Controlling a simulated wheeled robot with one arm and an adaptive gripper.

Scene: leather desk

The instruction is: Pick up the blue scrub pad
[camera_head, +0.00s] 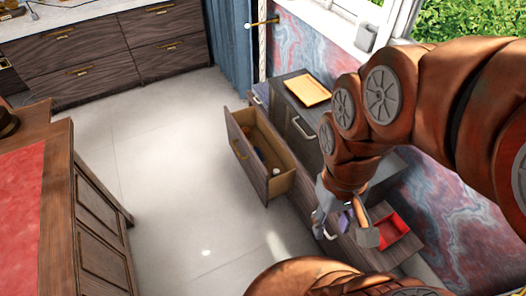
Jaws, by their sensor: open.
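My gripper (345,220) hangs at the end of my arm, pointing down over the low drawer unit at the right. Its grey fingers are apart. A small blue-violet patch (346,221) shows between and below the fingers. It may be the blue scrub pad, but it is partly hidden and too small to be sure. I cannot tell whether the fingers touch it. A small dark blue item (259,155) also lies in the open wooden drawer (240,147) to the left. I cannot tell what it is.
A red tray (391,229) lies right of my gripper. A grey cabinet (295,120) bears an orange tray (307,90). The open drawer juts out left of my gripper. A wooden desk (60,200) with a red top stands far left. Pale floor (170,180) between is clear.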

